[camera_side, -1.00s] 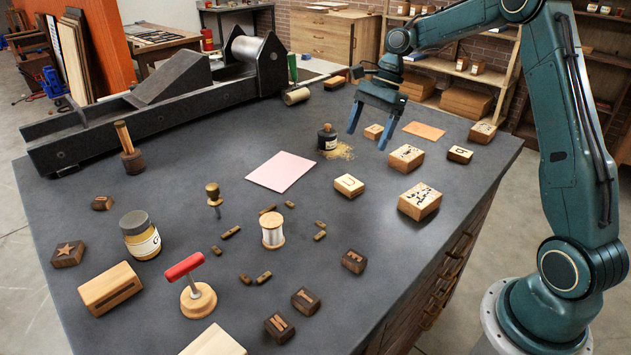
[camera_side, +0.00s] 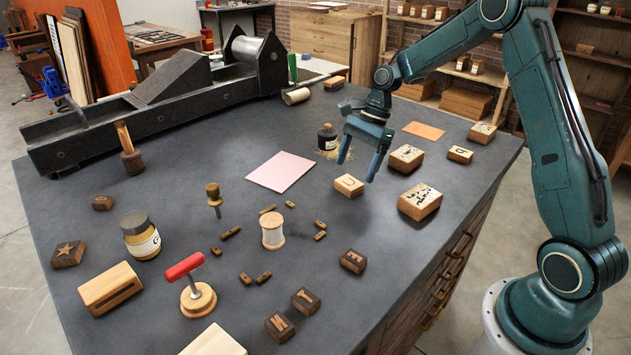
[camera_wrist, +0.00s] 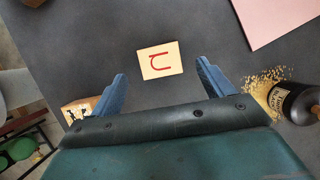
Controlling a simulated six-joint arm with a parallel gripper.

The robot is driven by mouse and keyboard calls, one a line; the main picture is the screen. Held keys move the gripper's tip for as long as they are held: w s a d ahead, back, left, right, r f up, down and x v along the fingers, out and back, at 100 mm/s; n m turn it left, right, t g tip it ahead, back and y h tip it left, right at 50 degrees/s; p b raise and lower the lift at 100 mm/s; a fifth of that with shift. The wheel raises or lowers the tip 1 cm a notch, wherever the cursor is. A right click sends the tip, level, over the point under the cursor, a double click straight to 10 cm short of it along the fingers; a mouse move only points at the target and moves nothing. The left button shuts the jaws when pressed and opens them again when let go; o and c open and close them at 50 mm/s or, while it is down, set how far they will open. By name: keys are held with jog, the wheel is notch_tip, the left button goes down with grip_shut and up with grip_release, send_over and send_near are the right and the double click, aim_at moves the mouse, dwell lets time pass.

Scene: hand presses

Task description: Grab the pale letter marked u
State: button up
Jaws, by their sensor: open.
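The pale letter block marked u (camera_side: 349,185) lies flat on the dark bench top, its marked face up. In the wrist view the same block (camera_wrist: 160,60) shows a red u, turned on its side, just beyond and between the fingertips. My gripper (camera_side: 359,160) is open and empty, pointing down above and slightly behind the block. Its two blue fingers stand apart, wider than the block, and do not touch it.
A dark bottle (camera_side: 327,137) with spilled grains stands close to the left finger. Pale stamp blocks (camera_side: 406,157) (camera_side: 420,201) lie to the right. A pink sheet (camera_side: 281,171) lies to the left.

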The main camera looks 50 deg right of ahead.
aim_at(350, 182)
jog(key=shift+x, duration=2.05)
jog(key=c, duration=1.1)
